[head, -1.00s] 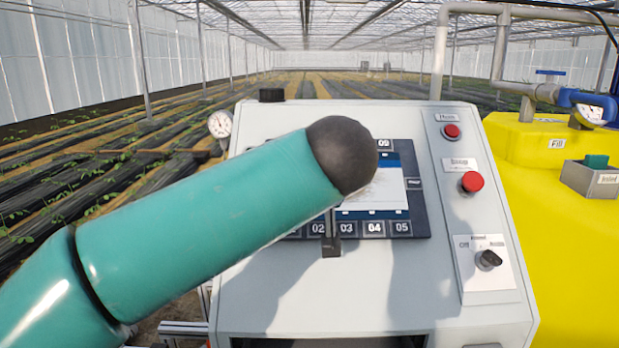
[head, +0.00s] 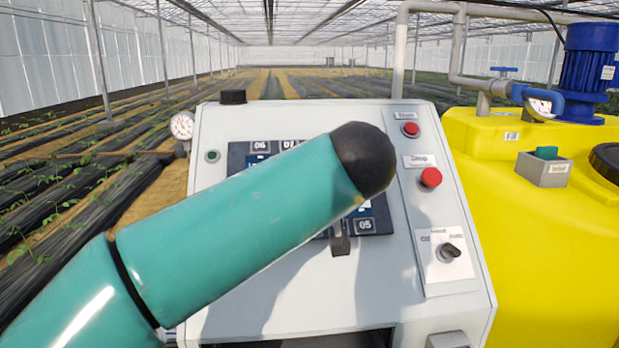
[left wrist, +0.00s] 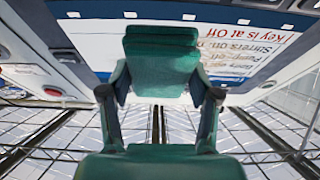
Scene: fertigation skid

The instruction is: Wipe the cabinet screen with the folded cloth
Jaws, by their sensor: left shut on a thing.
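The cabinet (head: 240,295) has a sloped pale face. Its screen (head: 257,159), in a dark frame with numbered keys, is mostly hidden behind my left arm in the head view. My left gripper (left wrist: 160,92) is shut on the green folded cloth (left wrist: 163,62), held in front of the screen. I cannot tell whether the cloth touches it. My right gripper is out of view.
Red buttons (head: 410,129) and (head: 431,177) and a black rotary switch (head: 449,252) sit right of the screen. A gauge (head: 182,126) is at the cabinet's left. A yellow tank (head: 545,240) with pipes stands right. Crop rows lie behind.

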